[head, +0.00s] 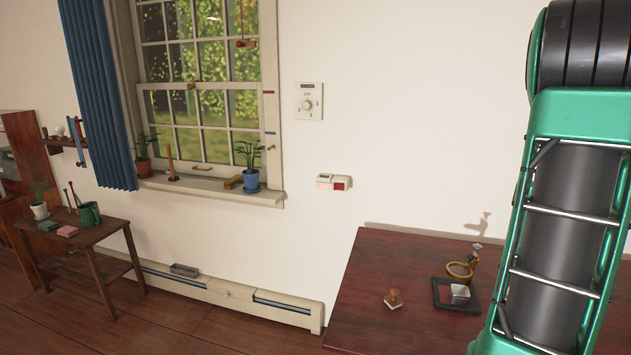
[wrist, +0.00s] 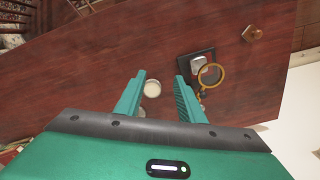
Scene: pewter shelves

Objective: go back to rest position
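My gripper (wrist: 160,92) shows in the wrist view with its two green fingers apart and nothing held between them. It hangs above a dark red wooden table (wrist: 110,60). A small round pale object (wrist: 152,88) lies on the table, seen in the gap between the fingers. In the head view my green and black arm fills the right side, and the gripper itself is out of that picture.
Floor between is clear.

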